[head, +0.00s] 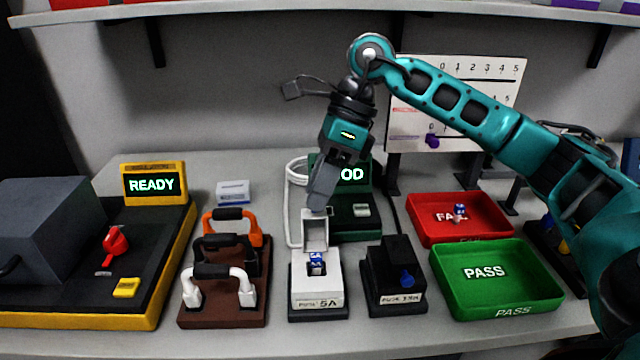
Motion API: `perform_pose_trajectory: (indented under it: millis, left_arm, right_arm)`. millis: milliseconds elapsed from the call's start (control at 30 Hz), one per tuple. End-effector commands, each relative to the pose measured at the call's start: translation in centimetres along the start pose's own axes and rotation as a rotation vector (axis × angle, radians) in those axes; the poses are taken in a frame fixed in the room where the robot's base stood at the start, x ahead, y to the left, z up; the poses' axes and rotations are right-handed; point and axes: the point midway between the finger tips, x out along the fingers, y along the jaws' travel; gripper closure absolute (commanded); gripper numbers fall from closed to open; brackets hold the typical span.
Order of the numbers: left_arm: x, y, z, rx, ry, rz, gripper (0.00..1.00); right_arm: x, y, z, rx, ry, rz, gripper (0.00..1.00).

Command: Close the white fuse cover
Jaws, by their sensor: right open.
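The white fuse holder (316,290) stands at the centre of the bench, labelled 5A on its front. Its white cover (314,229) stands raised at the back of the holder. A blue fuse (316,260) sits in the holder below the raised cover. My right gripper (318,205) points down just above the cover's top edge; whether it touches the cover I cannot tell. Its fingers overlap in this view, and it is open. My left gripper is not in view.
A black fuse holder (394,278) stands close on the right, with a green PASS tray (540,300) and red FAIL tray (480,236) beyond. A rack of handles (222,313) stands left. A green tester (355,222) stands behind.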

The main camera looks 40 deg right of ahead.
Motion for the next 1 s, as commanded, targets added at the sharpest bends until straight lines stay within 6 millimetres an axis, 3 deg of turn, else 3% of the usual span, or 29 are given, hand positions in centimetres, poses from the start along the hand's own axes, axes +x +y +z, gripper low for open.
perform_pose_trajectory:
  millis: [67, 500, 1000]
  left_arm:
    - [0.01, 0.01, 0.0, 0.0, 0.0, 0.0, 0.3]
    - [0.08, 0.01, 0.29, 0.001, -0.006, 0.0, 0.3]
    - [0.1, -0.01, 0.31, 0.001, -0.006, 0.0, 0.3]
  right_arm:
    - [-0.01, 0.01, 0.0, 0.0, 0.0, 0.0, 0.57]
    - [-0.05, 0.0, 0.0, -0.001, 0.0, 0.0, 0.99]
    - [-0.08, -0.05, 0.04, -0.001, 0.0, -0.003, 1.0]
